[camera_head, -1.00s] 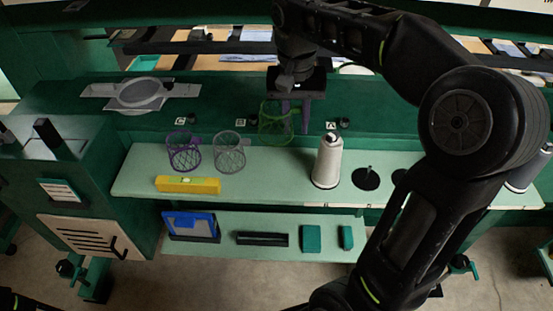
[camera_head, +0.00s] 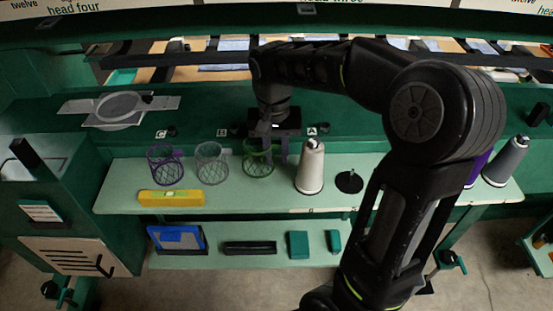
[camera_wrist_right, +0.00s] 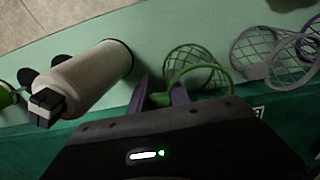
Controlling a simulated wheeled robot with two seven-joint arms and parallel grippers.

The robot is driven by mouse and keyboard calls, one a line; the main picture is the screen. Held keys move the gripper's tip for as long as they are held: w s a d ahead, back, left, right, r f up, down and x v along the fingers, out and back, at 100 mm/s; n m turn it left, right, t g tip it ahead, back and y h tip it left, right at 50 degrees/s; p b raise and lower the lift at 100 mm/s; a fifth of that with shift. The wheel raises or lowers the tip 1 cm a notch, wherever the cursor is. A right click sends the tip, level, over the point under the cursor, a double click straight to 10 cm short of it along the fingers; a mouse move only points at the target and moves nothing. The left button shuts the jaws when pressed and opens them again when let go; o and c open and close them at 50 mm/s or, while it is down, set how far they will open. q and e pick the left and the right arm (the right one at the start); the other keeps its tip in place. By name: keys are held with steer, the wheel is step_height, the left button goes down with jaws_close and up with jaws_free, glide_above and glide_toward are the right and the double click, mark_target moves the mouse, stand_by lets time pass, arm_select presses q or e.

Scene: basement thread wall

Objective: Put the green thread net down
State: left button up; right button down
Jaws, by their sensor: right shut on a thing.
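The green thread net (camera_head: 258,158) is an open mesh cup on the light green shelf (camera_head: 240,199), between the grey net and the white thread cone. My right gripper (camera_head: 276,152) is shut on the net's right side, reaching it from behind and above. In the right wrist view the green net (camera_wrist_right: 198,72) shows beside the purple-grey fingers (camera_wrist_right: 160,97). Its base appears to be at the shelf surface, though contact is hard to confirm. My left gripper is not in view.
A grey net (camera_head: 211,163) and a purple net (camera_head: 165,164) stand to the left. A white thread cone (camera_head: 310,167) stands close on the right, with an empty spindle disc (camera_head: 349,181) beyond it. A yellow level (camera_head: 171,198) lies at the shelf's front left.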

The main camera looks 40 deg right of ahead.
step_height(320, 180, down, 2)
steer(key=shift+f, duration=0.1)
steer(key=shift+f, duration=0.1)
steer(key=c, duration=1.2)
jaws_free()
